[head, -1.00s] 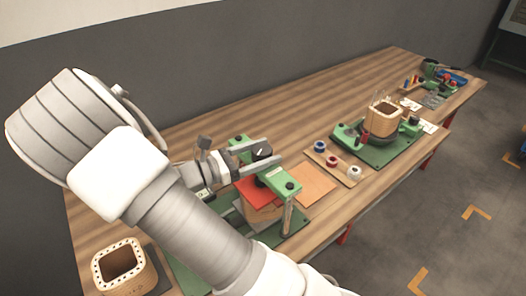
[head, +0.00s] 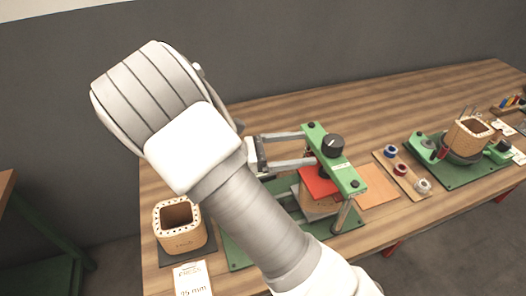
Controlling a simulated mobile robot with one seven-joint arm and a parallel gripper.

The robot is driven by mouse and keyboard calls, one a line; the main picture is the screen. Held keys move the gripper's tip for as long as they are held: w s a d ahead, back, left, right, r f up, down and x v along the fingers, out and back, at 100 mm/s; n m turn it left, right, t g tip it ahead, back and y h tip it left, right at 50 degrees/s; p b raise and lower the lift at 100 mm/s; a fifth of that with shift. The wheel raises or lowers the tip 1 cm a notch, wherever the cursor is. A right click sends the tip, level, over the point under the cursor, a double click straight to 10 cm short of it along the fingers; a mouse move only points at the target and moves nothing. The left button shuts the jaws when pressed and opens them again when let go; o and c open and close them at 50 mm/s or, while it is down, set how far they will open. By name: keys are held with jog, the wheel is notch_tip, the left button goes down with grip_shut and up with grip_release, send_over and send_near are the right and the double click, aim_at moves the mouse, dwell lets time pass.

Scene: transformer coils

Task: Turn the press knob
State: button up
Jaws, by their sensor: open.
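The press has a green top bar (head: 349,178) with a black round knob (head: 332,145) on it. Below the bar is a red plate (head: 318,182) over a wooden block stack (head: 322,203). My gripper (head: 309,147) points right, its two grey fingers apart and empty. The fingertips end just left of the knob, near the bar's left edge. The knob is not between them in this view. I cannot tell whether a fingertip touches the bar. My forearm hides part of the press's green base.
A wooden coil block (head: 180,224) stands at the front left beside a "75 mm" card (head: 192,280). Right of the press are a flat tan sheet (head: 378,190), a spool board (head: 402,182) and a green winding fixture (head: 455,172). The table's back strip is clear.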

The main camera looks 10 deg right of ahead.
jog(key=a, duration=0.8)
jog(key=shift+s+a, duration=0.15)
jog(key=shift+a, duration=0.2)
jog(key=shift+d, duration=0.1)
jog(key=s+d+r+m+g+y, duration=0.3)
jog(key=s+d+m+y, duration=0.4)
jog(key=d+y, duration=0.15)
jog(key=s+r+m+t+y, duration=0.8)
jog(key=s+m+y, duration=0.1)
jog(key=m, duration=0.2)
jog(key=shift+a+r, duration=0.15)
jog(key=shift+a, duration=0.2)
jog(key=shift+y, duration=0.25)
dwell(0.5)
